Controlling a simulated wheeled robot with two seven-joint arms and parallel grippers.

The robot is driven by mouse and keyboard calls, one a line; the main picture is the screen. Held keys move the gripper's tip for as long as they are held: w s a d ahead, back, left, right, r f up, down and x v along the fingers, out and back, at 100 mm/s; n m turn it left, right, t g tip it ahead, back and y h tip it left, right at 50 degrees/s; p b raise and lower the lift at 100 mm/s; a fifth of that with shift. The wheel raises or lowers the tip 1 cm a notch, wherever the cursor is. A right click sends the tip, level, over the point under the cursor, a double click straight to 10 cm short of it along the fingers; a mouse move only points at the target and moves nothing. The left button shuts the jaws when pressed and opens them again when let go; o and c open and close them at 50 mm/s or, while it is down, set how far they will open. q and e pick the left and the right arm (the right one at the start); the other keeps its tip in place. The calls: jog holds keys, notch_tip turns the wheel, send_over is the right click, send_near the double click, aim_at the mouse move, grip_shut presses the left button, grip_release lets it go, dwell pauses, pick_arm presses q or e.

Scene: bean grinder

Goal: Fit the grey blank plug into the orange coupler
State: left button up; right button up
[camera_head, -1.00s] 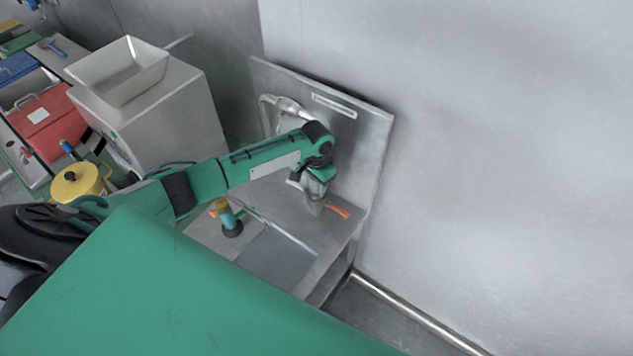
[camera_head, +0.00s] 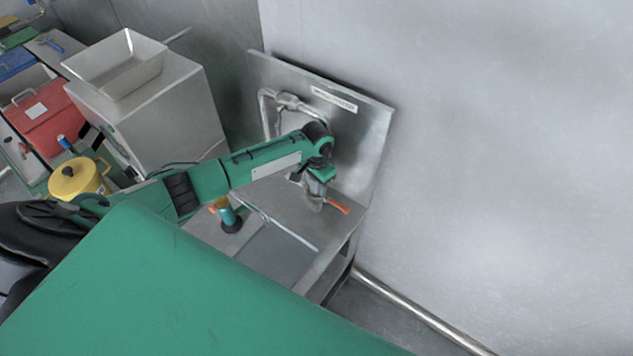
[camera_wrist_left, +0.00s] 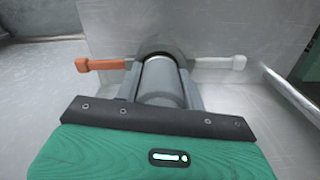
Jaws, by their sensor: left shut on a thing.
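My left gripper (camera_wrist_left: 160,88) is shut on a grey cylinder, which looks like the grey blank plug (camera_wrist_left: 161,82). In the head view the same gripper (camera_head: 314,203) points down over the steel bench at the back panel. Beyond the plug is a dark rounded body with an orange lever (camera_wrist_left: 100,64) on the left and a pale lever (camera_wrist_left: 220,62) on the right. I take it for the orange coupler; its orange lever also shows in the head view (camera_head: 338,207). The plug's far end and the coupler's mouth are hidden, so I cannot tell if they touch. My right gripper is out of view.
A teal upright piece with an orange-brown top (camera_head: 226,211) stands on the bench left of the gripper. A bent metal pipe (camera_head: 286,101) is on the back panel (camera_head: 355,120). A steel hopper machine (camera_head: 170,110) and a yellow pot (camera_head: 80,179) stand to the left.

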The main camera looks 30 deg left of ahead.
pick_arm(q)
jog(key=o, duration=1.4)
jog(key=shift+f, duration=0.1)
notch_tip(320, 180, up, 13)
jog(key=b, duration=0.4)
jog(key=shift+r, duration=0.5)
